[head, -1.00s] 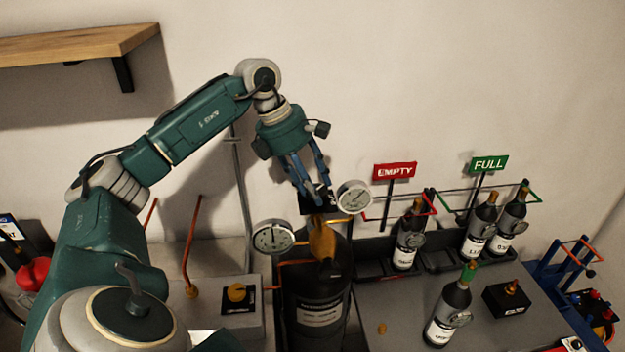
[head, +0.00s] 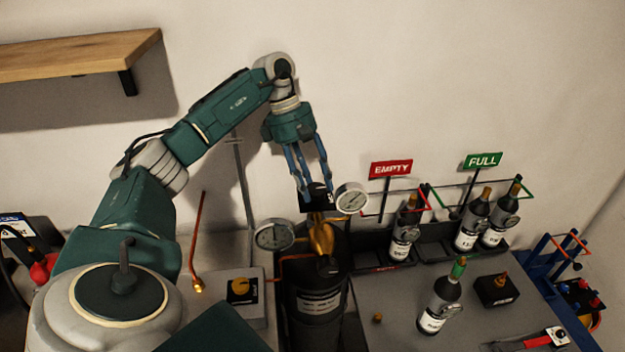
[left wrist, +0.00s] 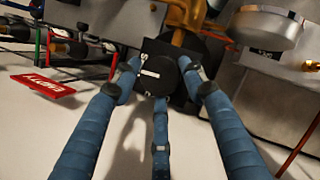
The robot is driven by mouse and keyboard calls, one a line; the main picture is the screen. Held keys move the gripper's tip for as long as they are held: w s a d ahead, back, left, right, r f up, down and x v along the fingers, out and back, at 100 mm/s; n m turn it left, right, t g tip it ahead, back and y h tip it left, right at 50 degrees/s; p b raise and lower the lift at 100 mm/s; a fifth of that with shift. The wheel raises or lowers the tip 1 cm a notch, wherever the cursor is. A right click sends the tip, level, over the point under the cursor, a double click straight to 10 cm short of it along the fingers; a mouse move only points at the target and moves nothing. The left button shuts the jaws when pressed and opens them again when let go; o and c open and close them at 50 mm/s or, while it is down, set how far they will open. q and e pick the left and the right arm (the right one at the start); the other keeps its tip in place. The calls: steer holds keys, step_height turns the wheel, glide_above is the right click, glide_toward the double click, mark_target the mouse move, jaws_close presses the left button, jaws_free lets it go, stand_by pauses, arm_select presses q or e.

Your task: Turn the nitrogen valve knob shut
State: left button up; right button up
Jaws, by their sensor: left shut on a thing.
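The nitrogen valve knob is a round black knob with a white line (left wrist: 155,74), on a black plate with white marks (left wrist: 178,52) in the left wrist view. My left gripper (head: 317,190) is shut on it from above, with blue fingers around its rim. In the head view the fingers mostly hide the knob. The plate sits above a brass regulator body (head: 321,238) on top of a black cylinder (head: 318,303). A round gauge (head: 351,198) is right of the fingertips, and another gauge (head: 274,235) is lower left. My right gripper is not in view.
Several dark bottles stand to the right, one apart on the bench (head: 440,298). Behind them are a red EMPTY sign (head: 391,168) and a green FULL sign (head: 483,161). A wooden shelf (head: 75,52) is upper left.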

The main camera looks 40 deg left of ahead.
arm_select(q)
steer(key=shift+w+d+r+m, duration=0.1)
steer(key=shift+d+r+m, duration=0.05)
steer(key=shift+m, duration=0.15)
steer(key=o, duration=1)
steer(key=shift+o, duration=0.6)
steer(key=shift+d, duration=0.15)
steer(key=shift+a+r, duration=0.25)
steer(key=v, duration=1.1)
steer(key=shift+r, duration=0.3)
steer(key=shift+d+f, duration=0.1)
steer(key=shift+d, duration=0.1)
